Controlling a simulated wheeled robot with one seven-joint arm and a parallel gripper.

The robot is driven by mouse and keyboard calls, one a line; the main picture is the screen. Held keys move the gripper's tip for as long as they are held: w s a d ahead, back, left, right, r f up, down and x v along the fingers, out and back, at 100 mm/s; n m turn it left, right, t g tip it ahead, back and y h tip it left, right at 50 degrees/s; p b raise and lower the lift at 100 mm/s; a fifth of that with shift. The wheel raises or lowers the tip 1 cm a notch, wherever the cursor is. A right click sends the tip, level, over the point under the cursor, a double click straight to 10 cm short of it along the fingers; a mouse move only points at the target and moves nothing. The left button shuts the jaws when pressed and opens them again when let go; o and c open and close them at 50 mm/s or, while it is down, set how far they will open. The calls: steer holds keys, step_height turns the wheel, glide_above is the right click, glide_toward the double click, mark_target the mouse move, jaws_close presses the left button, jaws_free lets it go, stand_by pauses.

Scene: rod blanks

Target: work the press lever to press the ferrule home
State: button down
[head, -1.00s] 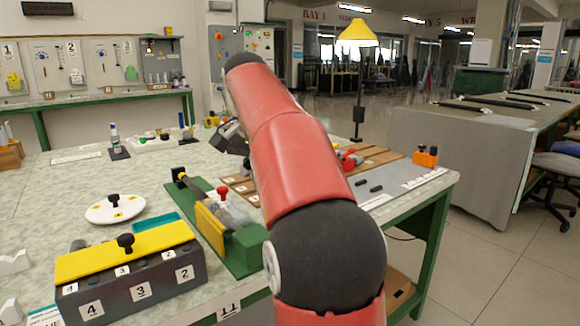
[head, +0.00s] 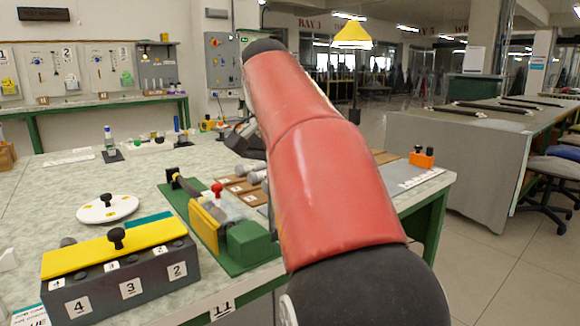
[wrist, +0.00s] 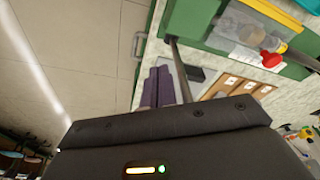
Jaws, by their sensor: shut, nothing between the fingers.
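The press is a green-based fixture (head: 250,247) at the front of the table in the head view, with a yellow plate (head: 206,226) and a clear cover. A red knob (head: 217,189) stands up from it. A dark bar with a black end (head: 172,174) lies at its far left. The wrist view shows the red knob (wrist: 271,60) and clear cover (wrist: 240,30) from above. My gripper (wrist: 156,84) is shut and empty, its purple fingers side by side, apart from the red knob. A thin grey bar shows beside the fingers. I cannot make out the ferrule.
A dark box with a yellow lid (head: 120,275) and numbered slots stands left of the press. A white round plate (head: 107,208) lies behind it. Brown trays (head: 240,188) lie right of the press. An orange block (head: 421,158) stands at the table's right end.

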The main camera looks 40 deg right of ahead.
steer(key=shift+s+b, duration=0.95)
steer(key=shift+s, duration=3.5)
steer(key=w+d+p+v, duration=0.1)
steer(key=p+v, duration=0.4)
steer(key=v, duration=0.2)
steer(key=shift+d+r, duration=0.35)
steer(key=shift+r, duration=0.2)
steer(key=s+a+f+n+t, duration=0.1)
steer(key=a+f+n, duration=0.3)
steer(key=f, duration=0.5)
steer(key=s+a+f+n+t+y, duration=0.1)
steer(key=s+a+f+n, duration=0.1)
steer(key=a+f, duration=0.5)
steer(key=s+a+f+n+t+y, duration=0.1)
steer(key=a+f+n, duration=0.4)
steer(key=f, duration=0.6)
steer(key=shift+s+a+f+n+t, duration=0.3)
steer(key=shift+s+t, duration=0.2)
steer(key=shift+t, duration=0.1)
